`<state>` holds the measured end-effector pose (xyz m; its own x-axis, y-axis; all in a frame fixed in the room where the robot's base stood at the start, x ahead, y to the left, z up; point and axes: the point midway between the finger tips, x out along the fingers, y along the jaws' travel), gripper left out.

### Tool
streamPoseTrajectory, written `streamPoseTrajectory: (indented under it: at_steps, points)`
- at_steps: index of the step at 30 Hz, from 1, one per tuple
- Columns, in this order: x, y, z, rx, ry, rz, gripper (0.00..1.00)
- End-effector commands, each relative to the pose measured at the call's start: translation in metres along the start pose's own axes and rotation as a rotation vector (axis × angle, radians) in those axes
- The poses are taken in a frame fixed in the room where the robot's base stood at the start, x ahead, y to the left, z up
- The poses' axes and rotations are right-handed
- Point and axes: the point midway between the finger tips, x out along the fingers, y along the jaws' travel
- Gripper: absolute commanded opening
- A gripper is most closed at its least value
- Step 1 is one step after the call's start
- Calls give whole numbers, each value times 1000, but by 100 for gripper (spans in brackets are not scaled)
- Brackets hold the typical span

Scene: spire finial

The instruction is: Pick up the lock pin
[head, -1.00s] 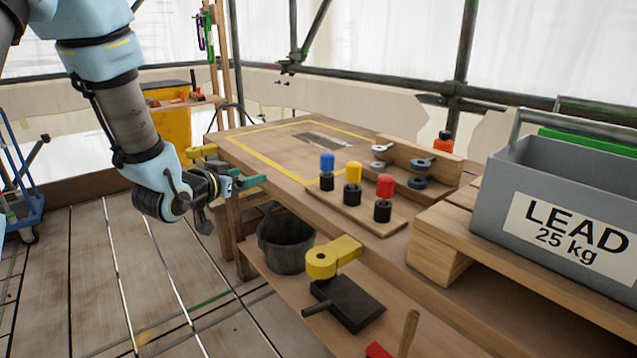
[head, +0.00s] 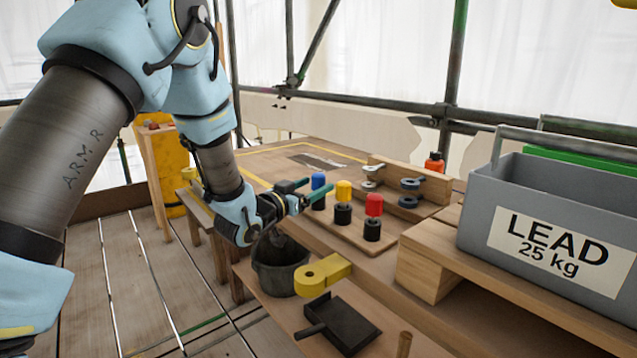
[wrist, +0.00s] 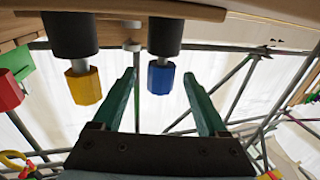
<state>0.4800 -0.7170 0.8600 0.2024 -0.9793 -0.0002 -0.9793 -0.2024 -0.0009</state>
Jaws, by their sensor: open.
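Three capped pins stand upright in black sleeves on a wooden board: blue (head: 318,179), yellow (head: 343,191) and red (head: 374,205). I cannot tell from the frames which of them is called the lock pin. My gripper (head: 319,186) is open, its two teal fingers reaching toward the blue pin. In the wrist view, which shows the scene upside down, the blue cap (wrist: 160,79) lies between the fingertips, with a gap on each side. The yellow cap (wrist: 84,86) is outside the fingers, to the left. Nothing is held.
The wooden board (head: 388,238) lies on the bench. A grey lead box (head: 480,215) stands on timber at right. Grey fittings (head: 410,184) and an orange bottle (head: 434,162) are behind the pins. A black bucket (head: 275,275) and yellow arm piece (head: 322,273) are on the lower shelf.

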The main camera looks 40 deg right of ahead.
Motion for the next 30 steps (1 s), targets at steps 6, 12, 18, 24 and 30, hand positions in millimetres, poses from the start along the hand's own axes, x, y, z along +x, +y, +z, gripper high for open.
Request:
streamPoseTrajectory:
  at_steps: [6, 12, 18, 24, 30]
  points:
    - [24, 0, -2, -1, 1, 0, 76]
    - [25, -1, -1, -1, 1, -1, 76]
    - [25, -1, -1, -1, 0, -1, 59]
    - [25, -1, -1, -1, 0, -1, 37]
    - [25, -1, -1, -1, 0, -1, 14]
